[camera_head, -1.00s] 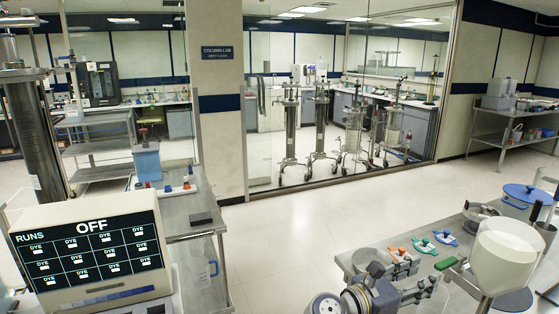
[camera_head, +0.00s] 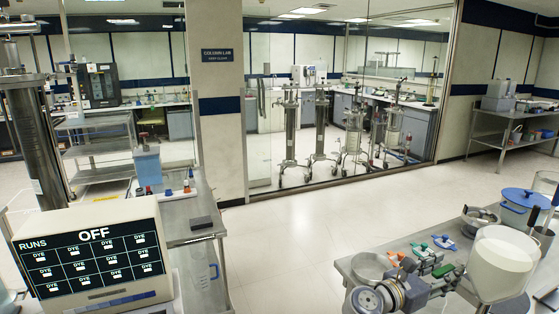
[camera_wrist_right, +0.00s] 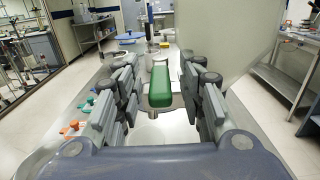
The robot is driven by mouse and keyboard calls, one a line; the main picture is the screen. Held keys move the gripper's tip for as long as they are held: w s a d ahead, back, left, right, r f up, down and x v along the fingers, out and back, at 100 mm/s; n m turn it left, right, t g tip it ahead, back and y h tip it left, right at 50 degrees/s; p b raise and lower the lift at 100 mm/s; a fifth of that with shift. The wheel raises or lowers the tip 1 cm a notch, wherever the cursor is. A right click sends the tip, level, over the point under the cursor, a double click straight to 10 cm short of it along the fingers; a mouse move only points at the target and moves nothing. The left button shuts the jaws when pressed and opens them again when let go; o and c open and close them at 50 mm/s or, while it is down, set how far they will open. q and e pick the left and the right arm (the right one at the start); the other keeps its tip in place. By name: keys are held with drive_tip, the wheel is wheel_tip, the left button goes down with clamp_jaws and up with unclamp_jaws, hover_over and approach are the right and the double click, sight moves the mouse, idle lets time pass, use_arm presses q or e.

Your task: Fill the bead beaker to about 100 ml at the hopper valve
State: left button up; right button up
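The hopper (camera_head: 500,262) is a large pale bowl filled with whitish beads at the right of the head view. Its green valve handle (camera_head: 446,270) sticks out to the left. In the right wrist view the green handle (camera_wrist_right: 160,86) lies between the two fingers of my right gripper (camera_wrist_right: 158,92), with gaps at both sides. In the head view my right gripper (camera_head: 436,284) reaches in from below, its fingers open near the handle. I cannot make out a beaker under the hopper; the gripper covers that area. My left gripper is not in view.
The middle floor is clear.

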drive_tip(key=shift+s+a+f, duration=0.15)
drive_tip(key=shift+s+a, duration=0.05)
drive_tip(key=shift+a, duration=0.35)
drive_tip(key=b+v, duration=0.2)
drive_tip(key=v, duration=0.3)
drive_tip(key=shift+s+a, duration=0.2)
drive_tip(key=shift+a, duration=0.25)
